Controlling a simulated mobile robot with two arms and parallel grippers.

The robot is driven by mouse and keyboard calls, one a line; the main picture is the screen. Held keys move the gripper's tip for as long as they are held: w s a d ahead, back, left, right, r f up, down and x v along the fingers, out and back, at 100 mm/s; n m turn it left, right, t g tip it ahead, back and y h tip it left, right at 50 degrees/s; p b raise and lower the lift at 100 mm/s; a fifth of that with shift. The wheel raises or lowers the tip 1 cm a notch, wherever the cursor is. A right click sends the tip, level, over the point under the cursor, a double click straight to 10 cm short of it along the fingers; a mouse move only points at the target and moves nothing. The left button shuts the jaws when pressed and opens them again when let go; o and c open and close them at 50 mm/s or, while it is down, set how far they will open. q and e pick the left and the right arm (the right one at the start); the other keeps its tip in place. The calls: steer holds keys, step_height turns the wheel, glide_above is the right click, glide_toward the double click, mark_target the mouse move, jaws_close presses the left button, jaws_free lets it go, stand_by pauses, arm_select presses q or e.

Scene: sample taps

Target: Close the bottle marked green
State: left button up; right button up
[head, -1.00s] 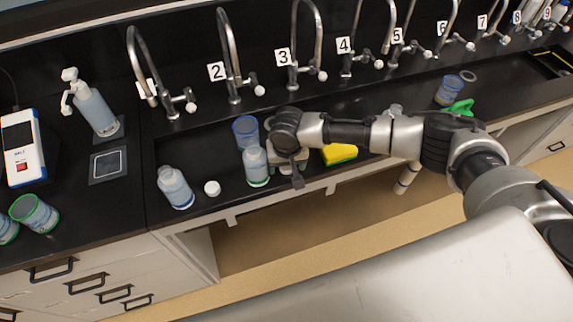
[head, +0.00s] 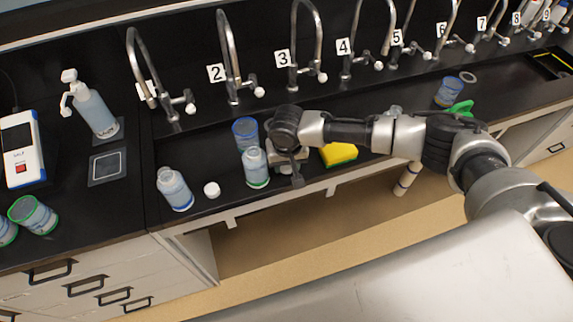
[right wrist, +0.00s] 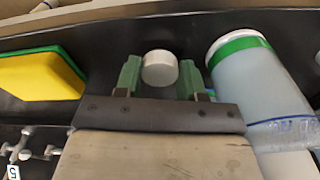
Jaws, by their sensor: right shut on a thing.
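The bottle with a green band (head: 256,170) stands upright in the black sink tray, the band near its base. In the right wrist view this bottle (right wrist: 255,78) is to the right of the fingers, apart from the cap. My right gripper (right wrist: 160,78) is shut on a white cap (right wrist: 160,66), held between its green fingers. In the head view my right gripper (head: 291,165) is just right of the bottle, its fingertips and the cap mostly hidden by the wrist. I cannot make out the bottle's mouth clearly. My left gripper is not in view.
A blue-banded bottle (head: 174,190) and a second white cap (head: 212,189) stand left of the green-marked bottle. A blue-rimmed cup (head: 245,131) is close behind it. A yellow sponge (head: 339,153) lies to the right. Numbered taps line the back.

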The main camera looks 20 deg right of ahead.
mark_target(288, 168)
steer(key=r, duration=0.1)
steer(key=r+b, duration=0.1)
steer(key=r, duration=0.1)
steer(key=shift+s+d+r, duration=0.15)
steer(key=shift+s+r, duration=0.05)
steer(key=shift+s, duration=0.2)
steer(key=s+d+r+b, duration=0.1)
steer(key=s+d+r, duration=0.1)
steer(key=s+r, duration=0.4)
steer(key=s, duration=0.4)
steer(key=shift+s+d+r, duration=0.25)
steer(key=shift+d+r, duration=0.1)
steer(key=shift+d, duration=0.05)
steer(key=shift+s+d+r+n+b, duration=0.35)
steer(key=shift+s+n, duration=0.1)
steer(key=shift+s, duration=0.2)
steer(key=shift+s+d+r+n+b, duration=0.3)
steer(key=shift+s+n, duration=0.15)
steer(key=shift+s, duration=0.15)
steer(key=shift+w+a, duration=0.1)
